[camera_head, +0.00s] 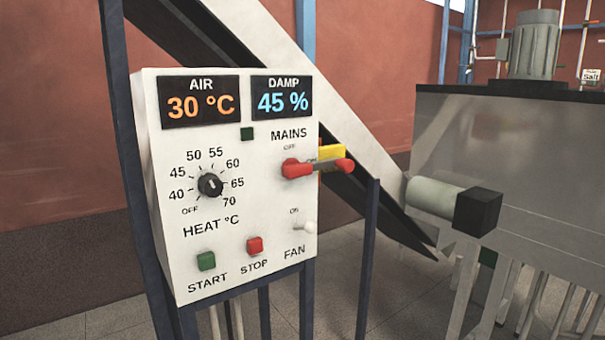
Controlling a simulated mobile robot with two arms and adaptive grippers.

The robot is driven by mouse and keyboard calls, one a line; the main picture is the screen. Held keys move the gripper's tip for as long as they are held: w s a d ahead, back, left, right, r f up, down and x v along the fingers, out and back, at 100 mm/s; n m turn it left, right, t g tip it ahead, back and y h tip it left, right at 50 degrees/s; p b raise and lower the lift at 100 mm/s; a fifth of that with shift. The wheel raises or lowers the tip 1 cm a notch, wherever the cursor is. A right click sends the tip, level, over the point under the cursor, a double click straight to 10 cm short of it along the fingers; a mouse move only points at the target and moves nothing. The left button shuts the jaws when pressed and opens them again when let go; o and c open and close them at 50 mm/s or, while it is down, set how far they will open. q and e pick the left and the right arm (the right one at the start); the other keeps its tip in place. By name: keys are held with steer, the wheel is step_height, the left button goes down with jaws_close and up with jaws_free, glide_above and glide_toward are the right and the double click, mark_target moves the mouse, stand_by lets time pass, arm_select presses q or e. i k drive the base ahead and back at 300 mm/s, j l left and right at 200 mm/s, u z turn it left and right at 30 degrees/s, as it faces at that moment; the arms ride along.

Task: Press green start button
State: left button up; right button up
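Neither of my grippers shows in this view, and nothing touches or covers the green button.
The panel also carries a black heat knob (210,185), a red mains switch handle (318,167) that sticks out, and a white fan toggle (304,227). Dark blue posts (368,260) stand around the panel. A grey machine (520,170) is at the right.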

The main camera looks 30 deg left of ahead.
mark_target(206, 261)
steer(key=u, duration=1.45)
